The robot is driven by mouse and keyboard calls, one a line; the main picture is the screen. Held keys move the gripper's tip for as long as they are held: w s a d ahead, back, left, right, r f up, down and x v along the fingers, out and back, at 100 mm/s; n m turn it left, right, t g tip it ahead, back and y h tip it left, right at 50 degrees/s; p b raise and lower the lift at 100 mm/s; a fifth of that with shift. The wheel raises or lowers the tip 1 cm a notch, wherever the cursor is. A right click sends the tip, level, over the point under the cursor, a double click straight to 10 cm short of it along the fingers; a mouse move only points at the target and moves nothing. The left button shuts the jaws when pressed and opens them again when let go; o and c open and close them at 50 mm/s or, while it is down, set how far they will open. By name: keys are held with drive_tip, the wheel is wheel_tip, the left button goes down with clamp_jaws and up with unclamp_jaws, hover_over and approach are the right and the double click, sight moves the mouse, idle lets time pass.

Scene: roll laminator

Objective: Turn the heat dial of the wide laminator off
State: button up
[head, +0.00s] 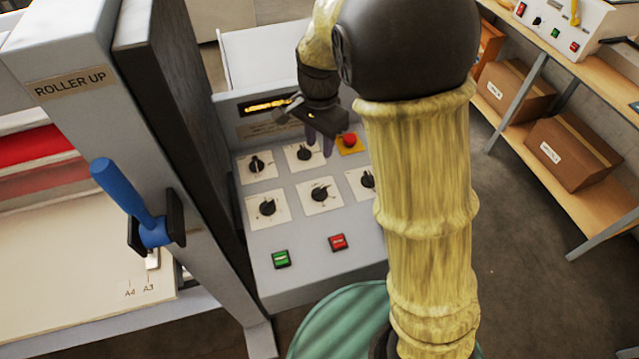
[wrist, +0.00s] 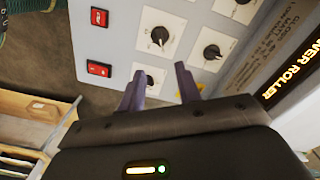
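The laminator's grey control panel (head: 310,225) carries several black dials on white plates. In the head view, the top row has a left dial (head: 256,164) and a second dial (head: 304,152); the lower row has a left dial (head: 267,207), a middle dial (head: 319,194) and a right dial (head: 367,180), partly hidden by my arm. Their labels are too small to read, so I cannot tell which is heat. My gripper (head: 320,150) hangs over the panel's upper part, near the second top dial. The wrist view shows its fingers (wrist: 159,70) apart and empty, with a dial (wrist: 149,81) beyond them.
A red mushroom button (head: 349,140) on a yellow plate is close to my gripper. Green (head: 281,259) and red (head: 338,242) buttons are at the panel's front. A grey post with a blue lever (head: 125,195) stands left. Shelves with boxes (head: 568,150) stand right.

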sight(319, 189)
wheel_tip(319, 189, down, 16)
drive_tip(key=p, duration=0.3)
drive_tip(key=shift+f, duration=0.25)
clamp_jaws()
